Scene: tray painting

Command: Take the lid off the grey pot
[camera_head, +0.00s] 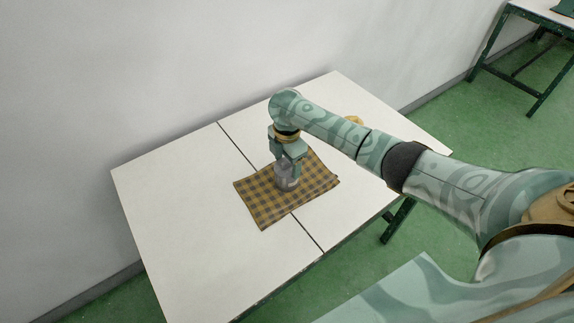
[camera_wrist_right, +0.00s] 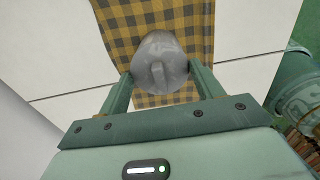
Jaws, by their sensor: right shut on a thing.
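The grey pot (camera_head: 287,182) stands on a yellow-and-dark checked cloth on the white table, under my right gripper (camera_head: 290,158). In the right wrist view, the round grey lid (camera_wrist_right: 160,60) with a raised grip across its top lies between the two fingers of my right gripper (camera_wrist_right: 160,82). The fingers are at the lid's two sides and shut on it. The lid hides most of the pot in that view. In the head view I cannot tell whether the lid rests on the pot or is a little above it. My left gripper is not in view.
The checked cloth (camera_head: 262,210) lies across the seam of the white table (camera_head: 180,200). A yellowish thing (camera_head: 353,120) shows partly behind my right arm. The table's left part is clear. A wall runs along the far side. Another table (camera_head: 540,10) stands at the far right.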

